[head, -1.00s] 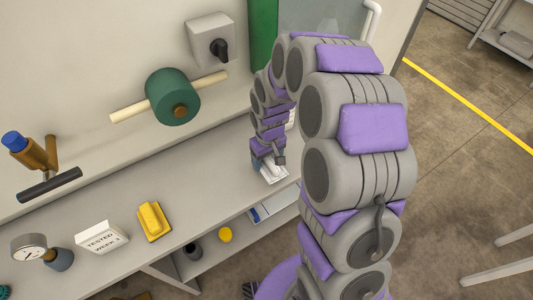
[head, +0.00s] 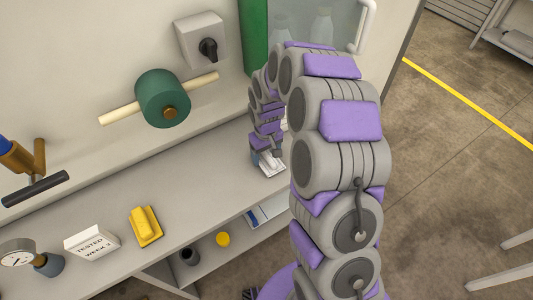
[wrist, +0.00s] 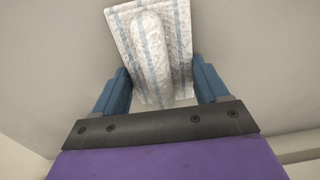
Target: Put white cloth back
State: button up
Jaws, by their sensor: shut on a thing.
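The white cloth (wrist: 174,35) has pale blue stripes and a raised, rounded ridge along its middle. In the wrist view it lies between the two blue fingers of my gripper (wrist: 160,72), which is shut on it. In the head view my gripper (head: 262,156) is at the right part of the grey bench, with a small part of the white cloth (head: 271,165) showing beneath it. The cloth is at or just above the bench top; I cannot tell if it touches. My arm hides some of the bench around it.
The bench (head: 190,180) also bears a yellow block (head: 145,226), a "TESTED WEEK" sign (head: 91,242) and a gauge (head: 17,257). A green roll (head: 162,97) and a grey switch box (head: 202,40) are on the wall. A lower shelf holds a yellow cap (head: 223,239).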

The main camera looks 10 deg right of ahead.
jog(key=o, duration=0.9)
jog(key=a, duration=0.3)
jog(key=shift+a, duration=0.15)
jog(key=shift+o, duration=0.6)
jog(key=shift+d, duration=1.5)
jog(key=shift+a, duration=0.35)
jog(key=shift+a+r+p, duration=0.3)
jog(key=shift+a+r, duration=0.55)
jog(key=shift+a, duration=0.1)
jog(key=r, duration=0.3)
jog(key=d+r+p, duration=0.1)
jog(key=r, duration=0.2)
jog(key=d+r+p, duration=0.1)
jog(key=r, duration=0.2)
jog(key=shift+d+r, duration=0.1)
jog(key=shift+r, duration=0.1)
jog(key=s+r+m, duration=0.1)
jog(key=s+r, duration=0.4)
jog(key=s, duration=0.3)
jog(key=s+r, duration=0.5)
jog(key=s, duration=0.3)
jog(key=s+r+m+g, duration=0.1)
jog(key=s+m, duration=0.1)
jog(key=s, duration=1.7)
jog(key=shift+s+r+g, duration=0.2)
jog(key=shift+r+g, duration=0.2)
